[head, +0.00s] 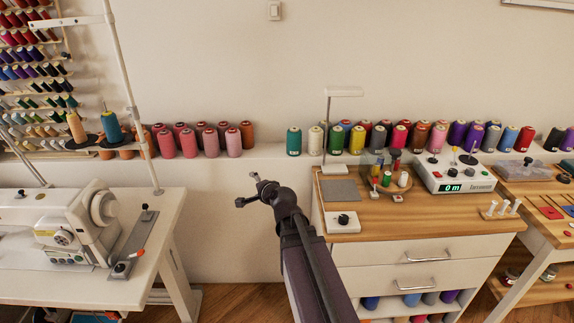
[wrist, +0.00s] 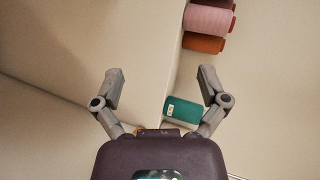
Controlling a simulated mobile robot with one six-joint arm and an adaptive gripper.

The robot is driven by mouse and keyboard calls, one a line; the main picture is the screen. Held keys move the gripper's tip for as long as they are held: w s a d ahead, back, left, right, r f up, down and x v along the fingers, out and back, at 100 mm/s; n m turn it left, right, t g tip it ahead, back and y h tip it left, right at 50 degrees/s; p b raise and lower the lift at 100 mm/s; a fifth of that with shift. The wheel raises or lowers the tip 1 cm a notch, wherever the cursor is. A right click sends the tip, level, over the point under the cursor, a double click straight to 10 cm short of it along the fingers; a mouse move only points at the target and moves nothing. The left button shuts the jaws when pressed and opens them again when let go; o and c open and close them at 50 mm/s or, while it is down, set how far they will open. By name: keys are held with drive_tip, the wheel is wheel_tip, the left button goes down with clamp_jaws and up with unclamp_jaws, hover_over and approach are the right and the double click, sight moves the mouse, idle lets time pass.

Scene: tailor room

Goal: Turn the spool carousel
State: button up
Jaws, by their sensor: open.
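The spool carousel (head: 384,183) is a round wooden turntable on the left part of the wooden cabinet top. It carries several small spools in green, white, red and brown, and a clear cover or panel seems to stand behind them. My gripper (head: 249,188) is in the air in front of the wall, left of the cabinet and well apart from the carousel. In the wrist view my gripper (wrist: 160,82) has its two fingers spread wide with nothing between them. The carousel does not show clearly in the wrist view.
The cabinet top (head: 450,216) also holds a counter box (head: 452,174), a lamp (head: 343,92) and a black-knobbed box (head: 343,222). Thread cones line the wall ledge; a teal cone (wrist: 183,110) shows near my right finger. A sewing machine (head: 75,226) stands left.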

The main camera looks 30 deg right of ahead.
drive_tip(key=s+a+f+n+g+y, duration=0.2)
drive_tip(key=s+a+f+n+g, duration=0.45)
drive_tip(key=a+n, duration=0.25)
drive_tip(key=s+a+f+n+g+h, duration=0.1)
drive_tip(key=s+f+n+g, duration=0.1)
drive_tip(key=s, duration=0.4)
drive_tip(key=s+a+f+n+g+h, duration=0.1)
drive_tip(key=s+f+n+g+h, duration=0.1)
drive_tip(key=s+n+g, duration=0.3)
drive_tip(key=shift+s+a+f, duration=0.2)
drive_tip(key=shift+s+f, duration=0.6)
drive_tip(key=shift+s, duration=0.1)
drive_tip(key=shift+g, duration=0.25)
